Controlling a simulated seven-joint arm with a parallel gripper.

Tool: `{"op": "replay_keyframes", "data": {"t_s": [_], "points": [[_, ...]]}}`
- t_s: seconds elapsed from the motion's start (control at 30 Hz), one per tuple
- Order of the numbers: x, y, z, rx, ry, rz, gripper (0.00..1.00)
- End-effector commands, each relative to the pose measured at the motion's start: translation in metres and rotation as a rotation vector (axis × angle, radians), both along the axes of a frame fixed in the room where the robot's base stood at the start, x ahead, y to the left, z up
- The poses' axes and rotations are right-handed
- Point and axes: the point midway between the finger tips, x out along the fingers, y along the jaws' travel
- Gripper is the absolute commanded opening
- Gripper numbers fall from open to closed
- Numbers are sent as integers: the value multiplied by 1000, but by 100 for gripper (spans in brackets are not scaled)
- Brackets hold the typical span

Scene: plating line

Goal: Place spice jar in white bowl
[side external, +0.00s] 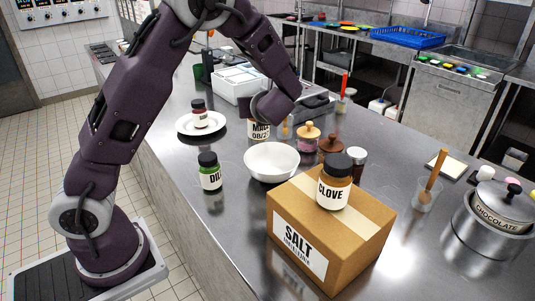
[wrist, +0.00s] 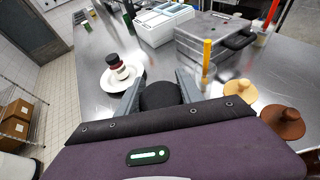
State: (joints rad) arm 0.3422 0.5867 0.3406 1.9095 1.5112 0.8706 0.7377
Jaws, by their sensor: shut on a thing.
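My gripper (side external: 258,108) points down behind the white bowl and is shut on a spice jar (side external: 260,130) with a white label reading "MAC". In the wrist view, the jar's round black lid (wrist: 160,95) sits between my two grey fingers. My wrist hides the jar's top in the side view, and I cannot tell whether its base touches the counter. The white bowl (side external: 271,172) stands on the counter, nearer the side camera than the held jar, and looks empty. It is not visible in the wrist view.
A green dill jar (side external: 210,172) stands left of the bowl. A clove jar (side external: 334,182) stands on a salt carton (side external: 330,235) close in front. Another jar (side external: 199,113) sits on a white plate (side external: 181,123). A yellow-lidded jar (side external: 308,138) and brown-lidded jar (side external: 330,144) stand right.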

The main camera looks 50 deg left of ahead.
Motion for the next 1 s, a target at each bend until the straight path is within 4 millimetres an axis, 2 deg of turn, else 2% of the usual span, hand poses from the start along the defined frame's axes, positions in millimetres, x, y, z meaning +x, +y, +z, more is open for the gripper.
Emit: {"op": "replay_keyframes", "data": {"t_s": [0.03, 0.1, 0.2, 0.33, 0.63, 1.0], "points": [[6, -18, 1, 0, -2, -35, 0], [11, -35, 2, 1, -1, -69, 0], [14, -46, -8, 2, 5, -90, 0], [14, -46, -39, 4, 7, -91, 0], [14, -46, -93, 2, 2, -89, 0], [14, -46, -100, 0, 0, -89, 0]]}}
